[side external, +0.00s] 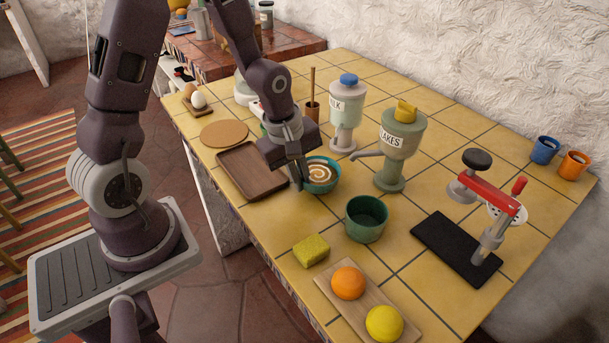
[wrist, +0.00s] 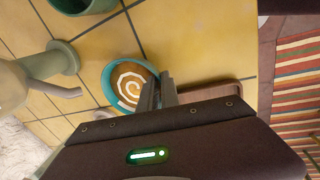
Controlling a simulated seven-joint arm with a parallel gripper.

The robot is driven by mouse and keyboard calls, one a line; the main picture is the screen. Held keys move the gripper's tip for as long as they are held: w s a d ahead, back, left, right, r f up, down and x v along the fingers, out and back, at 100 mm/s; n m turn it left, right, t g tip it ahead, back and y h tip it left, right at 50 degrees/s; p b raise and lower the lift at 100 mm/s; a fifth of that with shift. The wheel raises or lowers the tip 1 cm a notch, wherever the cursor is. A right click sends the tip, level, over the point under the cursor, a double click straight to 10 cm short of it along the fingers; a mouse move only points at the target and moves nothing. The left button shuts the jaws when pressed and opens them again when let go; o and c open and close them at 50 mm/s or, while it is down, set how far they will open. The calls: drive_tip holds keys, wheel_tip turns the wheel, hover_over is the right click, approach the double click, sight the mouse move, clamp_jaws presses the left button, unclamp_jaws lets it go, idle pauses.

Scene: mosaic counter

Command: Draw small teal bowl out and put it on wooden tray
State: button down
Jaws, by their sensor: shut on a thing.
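The small teal bowl (side external: 322,185) stands beside the wooden tray in the side view, with a brown and white swirl inside it. It also shows in the wrist view (wrist: 108,84). My gripper (side external: 299,184) is shut on the near-left rim of the bowl; its fingers (wrist: 158,92) meet the rim in the wrist view. I cannot tell whether the bowl is lifted off the counter. The wooden tray (side external: 250,171) lies empty just left of the bowl, and its edge (wrist: 215,92) shows beside my fingers in the wrist view.
A green pot (side external: 366,219) stands to the right of the bowl. The milk dispenser (side external: 346,115) and flakes dispenser (side external: 392,150) stand behind it, the latter's spout reaching toward the bowl. A yellow-green sponge (side external: 311,250) lies in front. A round cork mat (side external: 224,134) lies beyond the tray.

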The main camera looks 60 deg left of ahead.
drive_tip(key=shift+s, duration=0.15)
drive_tip(key=c, duration=1.5)
unclamp_jaws()
drive_tip(key=shift+r, duration=0.1)
drive_tip(key=v, duration=0.6)
drive_tip(key=shift+r, duration=0.4)
